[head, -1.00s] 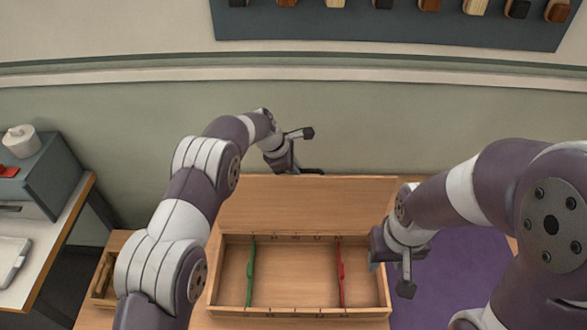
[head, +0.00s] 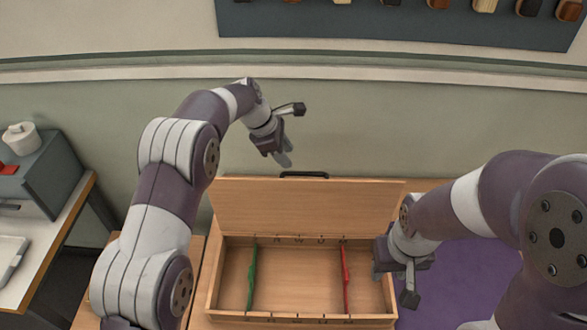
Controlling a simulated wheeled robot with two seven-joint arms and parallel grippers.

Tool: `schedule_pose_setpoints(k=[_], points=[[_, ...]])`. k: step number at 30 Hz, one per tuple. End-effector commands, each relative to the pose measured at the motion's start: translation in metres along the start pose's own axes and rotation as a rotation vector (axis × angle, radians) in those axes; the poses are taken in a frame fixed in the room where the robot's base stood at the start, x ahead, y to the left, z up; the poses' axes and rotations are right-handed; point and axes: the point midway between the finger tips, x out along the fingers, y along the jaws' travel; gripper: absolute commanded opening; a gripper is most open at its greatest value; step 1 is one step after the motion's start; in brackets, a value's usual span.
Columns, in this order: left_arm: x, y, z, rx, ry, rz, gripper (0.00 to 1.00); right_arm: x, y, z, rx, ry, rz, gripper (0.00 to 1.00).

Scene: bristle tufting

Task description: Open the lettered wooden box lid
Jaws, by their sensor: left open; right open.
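The wooden box (head: 212,285) stands on the table with its lid (head: 300,208) swung up and leaning back, a dark handle (head: 304,174) on the lid's top edge. Dark letters run along the box's inner back edge and front edge. Inside are a green divider (head: 252,275) and a red divider (head: 345,275), with bare wood around them. My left gripper (head: 283,160) is open and empty, above and left of the handle, apart from it. My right gripper (head: 378,262) is at the box's right wall; its fingers are partly hidden, and I cannot tell if they touch it.
A purple mat (head: 465,268) lies to the right, partly behind my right arm. At the left, a white table (head: 40,250) holds a grey unit (head: 42,178) with a white container (head: 20,138). A dark wall panel (head: 400,22) holds several brush blocks. The wall behind the lid is clear.

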Motion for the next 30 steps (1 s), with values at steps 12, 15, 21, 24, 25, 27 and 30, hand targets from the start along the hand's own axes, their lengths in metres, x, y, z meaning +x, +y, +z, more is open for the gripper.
schedule_pose_setpoints(k=[12,15,21,24,25,27,30], points=[[-0.040,0.000,0.000,-0.001,0.000,-0.004,0.40,-0.020,0.000,-0.003,0.000,0.002,0.000,0.43],[-0.039,0.000,0.000,-0.001,0.000,-0.004,0.40,-0.020,0.000,-0.003,0.000,0.002,0.000,0.43],[-0.039,0.000,0.001,-0.001,0.000,-0.004,0.40,-0.020,0.000,-0.003,0.000,0.002,0.000,0.43],[-0.039,0.000,0.001,0.028,0.000,-0.002,0.40,-0.020,0.000,-0.003,0.000,0.002,0.000,0.43],[-0.039,0.001,0.000,0.058,0.001,0.002,0.40,-0.020,0.000,-0.003,0.000,0.002,0.000,0.43],[-0.037,0.004,-0.004,0.183,0.021,0.022,0.40,-0.020,0.000,-0.003,0.000,0.002,0.000,0.43],[-0.014,-0.028,-0.033,0.466,0.092,-0.042,0.40,-0.019,0.000,-0.003,0.000,0.002,0.000,0.43]])
